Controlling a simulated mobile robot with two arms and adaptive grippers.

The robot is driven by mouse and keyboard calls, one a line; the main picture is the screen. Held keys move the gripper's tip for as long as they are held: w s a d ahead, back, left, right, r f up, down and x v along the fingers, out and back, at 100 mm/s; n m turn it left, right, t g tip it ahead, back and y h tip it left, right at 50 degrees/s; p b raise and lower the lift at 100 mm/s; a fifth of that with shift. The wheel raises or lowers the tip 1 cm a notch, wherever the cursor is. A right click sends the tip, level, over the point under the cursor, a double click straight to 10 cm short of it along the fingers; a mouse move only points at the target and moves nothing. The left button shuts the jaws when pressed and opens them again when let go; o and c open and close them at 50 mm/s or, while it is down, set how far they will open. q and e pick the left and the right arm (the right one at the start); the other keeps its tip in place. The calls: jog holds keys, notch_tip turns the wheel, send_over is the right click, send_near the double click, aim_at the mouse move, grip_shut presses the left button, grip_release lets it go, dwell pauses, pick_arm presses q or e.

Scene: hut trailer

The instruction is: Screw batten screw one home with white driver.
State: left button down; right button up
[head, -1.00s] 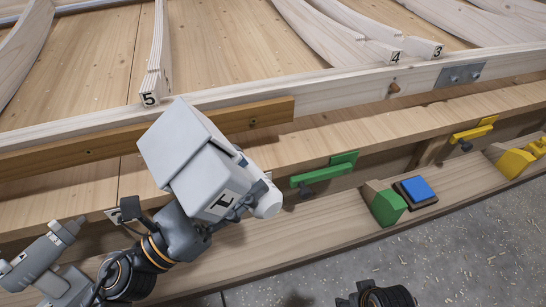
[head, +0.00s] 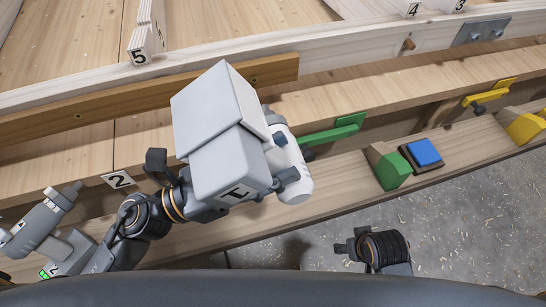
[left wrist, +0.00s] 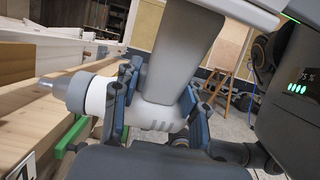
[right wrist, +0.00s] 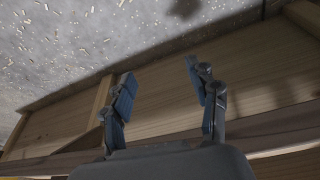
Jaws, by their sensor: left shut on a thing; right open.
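My left gripper (left wrist: 115,100) is shut around the body of the white driver (head: 292,165), which also shows in the left wrist view (left wrist: 100,95). The driver's large grey base (head: 215,120) faces the head camera and hides much of the gripper. In the left wrist view its grey nose and thin bit point left, towards the timber, with nothing visible on the tip. The brown batten (head: 150,102) lies along the pale rail. A small dark screw or hole (head: 254,80) shows near its right end. My right gripper (right wrist: 165,95) is open and empty, low over the floor side.
A grey driver (head: 45,225) stands at the lower left beside a "2" label. A green clamp (head: 335,132), green block (head: 388,168), blue pad (head: 425,152) and yellow clamp (head: 490,93) line the ledge at right. The floor (head: 470,210) is open, strewn with shavings.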

pick_arm(q)
jog(key=shift+w+a+r, duration=0.1)
jog(key=shift+w+a, duration=0.1)
jog(key=shift+w, duration=0.3)
jog(key=shift+w+a, duration=0.3)
jog(key=shift+w, duration=0.65)
jog(key=shift+w+a+b, duration=0.2)
jog(key=shift+w, duration=0.35)
jog(key=shift+w+a+b, duration=0.15)
jog(key=shift+w, duration=0.4)
pick_arm(e)
jog(key=v, duration=0.3)
jog(key=shift+w+r, duration=0.2)
jog(key=shift+r, duration=0.05)
jog(key=shift+w, duration=0.2)
pick_arm(q)
jog(key=shift+w, duration=0.2)
jog(key=shift+w+a, duration=0.2)
jog(key=shift+w, duration=0.2)
pick_arm(e)
jog(key=shift+v, duration=0.8)
